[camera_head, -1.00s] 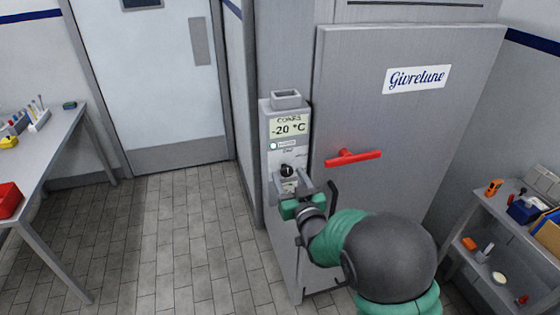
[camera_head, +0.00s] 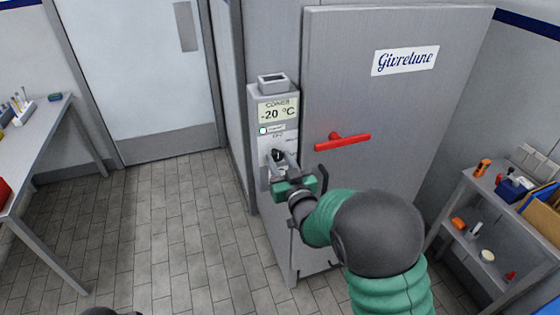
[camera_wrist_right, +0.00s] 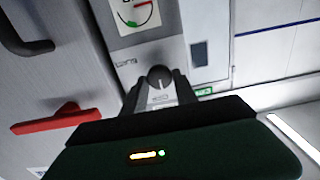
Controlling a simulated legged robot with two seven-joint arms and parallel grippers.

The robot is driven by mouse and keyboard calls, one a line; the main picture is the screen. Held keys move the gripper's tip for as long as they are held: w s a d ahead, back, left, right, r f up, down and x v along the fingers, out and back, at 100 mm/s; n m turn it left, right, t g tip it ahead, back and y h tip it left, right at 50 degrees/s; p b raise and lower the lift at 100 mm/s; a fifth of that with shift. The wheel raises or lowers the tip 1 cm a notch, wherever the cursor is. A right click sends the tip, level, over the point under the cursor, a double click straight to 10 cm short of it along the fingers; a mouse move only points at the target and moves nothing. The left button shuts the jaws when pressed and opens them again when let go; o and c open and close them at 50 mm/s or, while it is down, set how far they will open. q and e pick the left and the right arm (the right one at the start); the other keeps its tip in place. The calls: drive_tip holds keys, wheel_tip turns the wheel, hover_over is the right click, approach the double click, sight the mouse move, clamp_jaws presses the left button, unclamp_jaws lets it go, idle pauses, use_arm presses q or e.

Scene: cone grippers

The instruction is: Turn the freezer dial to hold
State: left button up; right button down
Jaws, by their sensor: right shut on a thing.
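The black freezer dial (camera_head: 278,154) is on the grey control column (camera_head: 260,95), below a display reading -20 °C (camera_head: 277,113). My right gripper (camera_head: 280,164) is at the dial, its fingers on either side of it. In the right wrist view the dial (camera_wrist_right: 160,77) sits between the fingertips (camera_wrist_right: 158,85), with a light pointer line on its face. The gripper is shut on the dial. Some labels around the dial are hidden by the fingers or too small to read. A dark rounded shape at the bottom left of the head view is too little shown to identify; my left gripper is not visible.
A red handle (camera_head: 342,142) sticks out from the freezer door (camera_head: 400,110) right of the column. A black hooked handle (camera_head: 321,180) is near my right gripper. A shelf with tools (camera_head: 480,215) stands at right, a table (camera_head: 42,130) at left. The tiled floor between is clear.

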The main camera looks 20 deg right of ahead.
drive_tip(key=m+b, duration=0.3)
drive_tip(key=shift+d+f, duration=0.1)
drive_tip(key=shift+f, duration=0.05)
drive_tip(key=m+b, duration=0.2)
drive_tip(key=shift+m, duration=0.4)
drive_tip(key=m+b, duration=0.1)
drive_tip(key=m, duration=0.2)
drive_tip(key=shift+b, duration=0.4)
drive_tip(key=shift+m+b, duration=0.5)
drive_tip(key=shift+m, duration=0.9)
